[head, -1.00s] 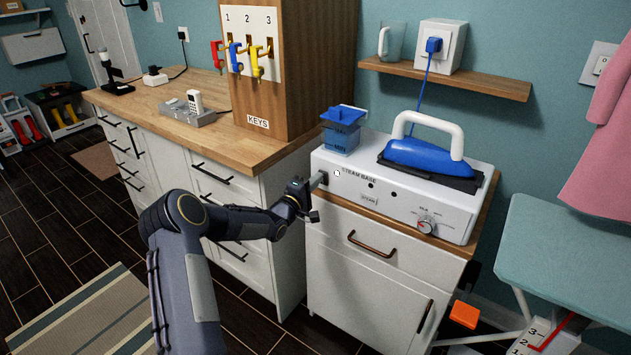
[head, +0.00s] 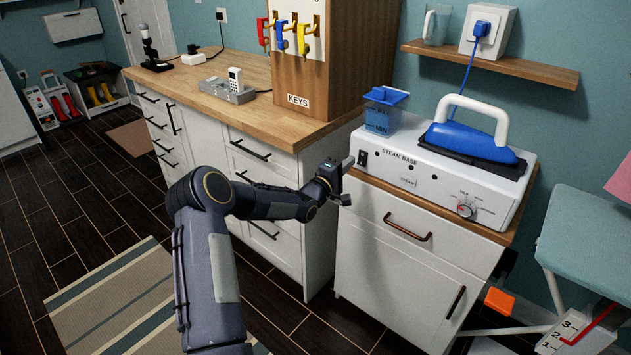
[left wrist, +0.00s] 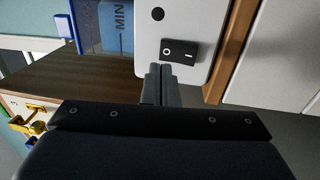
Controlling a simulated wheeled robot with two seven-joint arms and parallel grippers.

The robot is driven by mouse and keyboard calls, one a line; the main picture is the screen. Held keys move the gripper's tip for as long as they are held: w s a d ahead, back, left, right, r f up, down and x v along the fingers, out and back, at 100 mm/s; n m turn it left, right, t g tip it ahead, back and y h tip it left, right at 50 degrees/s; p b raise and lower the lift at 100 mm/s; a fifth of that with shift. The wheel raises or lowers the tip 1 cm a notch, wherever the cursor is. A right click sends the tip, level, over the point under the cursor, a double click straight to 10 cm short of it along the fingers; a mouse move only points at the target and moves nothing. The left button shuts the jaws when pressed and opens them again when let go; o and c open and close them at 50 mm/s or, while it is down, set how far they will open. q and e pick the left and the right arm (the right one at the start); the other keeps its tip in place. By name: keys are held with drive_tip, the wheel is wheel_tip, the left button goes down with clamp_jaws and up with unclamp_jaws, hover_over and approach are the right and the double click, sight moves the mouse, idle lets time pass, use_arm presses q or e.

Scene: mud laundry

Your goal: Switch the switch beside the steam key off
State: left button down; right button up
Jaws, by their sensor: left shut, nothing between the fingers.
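The white steam base (head: 440,185) stands on the cabinet with a black rocker switch (head: 362,157) at the left end of its front. In the left wrist view the switch (left wrist: 180,50) shows an O and a line mark; which side is pressed I cannot tell. A dark round hole (left wrist: 157,14) is beside it. My left gripper (head: 347,163) is shut and empty, its fingertips just in front of the switch with a small gap in the head view. My right gripper is not in view.
A blue water tank (head: 381,117) and a blue iron (head: 468,138) are on the base. Red, blue and yellow keys hang on the wooden key box (head: 335,70) at left. An ironing board (head: 590,235) stands at right.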

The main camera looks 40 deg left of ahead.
use_arm(q)
drive_tip(key=s+r, duration=0.1)
drive_tip(key=s, duration=0.8)
drive_tip(key=shift+s+a, duration=0.4)
drive_tip(key=shift+r, duration=0.1)
drive_tip(key=s+d+r+m+g+y+p, duration=0.2)
drive_tip(key=s+d+r+m+g+p, duration=0.2)
drive_tip(key=s+d+r+m+g, duration=0.5)
drive_tip(key=s+d+m+g+h+p, duration=0.2)
drive_tip(key=s+d, duration=0.3)
drive_tip(key=s, duration=0.9)
drive_tip(key=s+d+r+m+g+h+p, duration=0.1)
drive_tip(key=s+d+m, duration=0.3)
drive_tip(key=s, duration=1)
drive_tip(key=shift+s+d+r+g+h+p, duration=0.3)
drive_tip(key=shift+d+g+h+p, duration=0.3)
drive_tip(key=shift+d+g+p, duration=0.45)
